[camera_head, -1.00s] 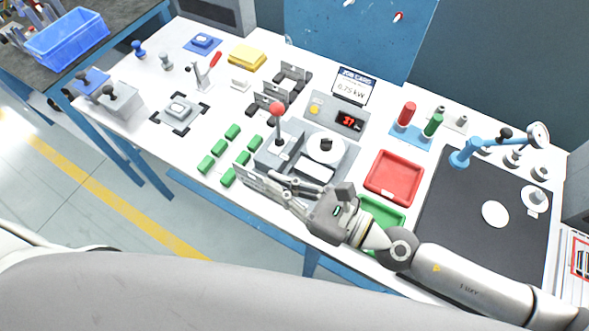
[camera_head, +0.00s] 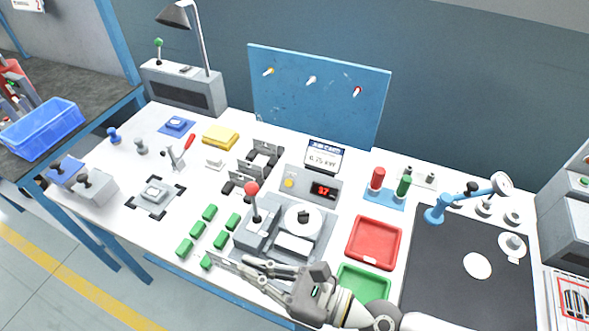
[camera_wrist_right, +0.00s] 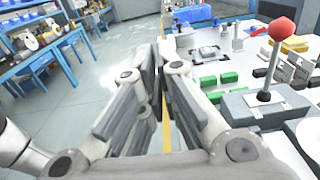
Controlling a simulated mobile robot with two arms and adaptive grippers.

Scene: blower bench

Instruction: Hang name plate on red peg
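The red peg (camera_head: 357,91) sticks out at the right of the blue upright board (camera_head: 320,110) behind the bench, bare. My right gripper (camera_head: 246,264) is over the bench's front edge, shut on a thin grey name plate (camera_head: 222,260). The plate juts left from the fingers, in front of the red-knobbed lever press, far from the peg. In the right wrist view the fingers (camera_wrist_right: 160,100) are close together, and the plate is nearly edge-on, mostly hidden between them. Similar grey plates (camera_head: 267,146) stand in a dark rack mid-bench. My left gripper is out of view.
A yellow peg (camera_head: 268,71) and a white peg (camera_head: 312,80) share the board. A display sign (camera_head: 324,156), a control box (camera_head: 296,183), and red and green cylinders (camera_head: 377,179) stand between gripper and board. A lamp (camera_head: 190,30) stands left of the board.

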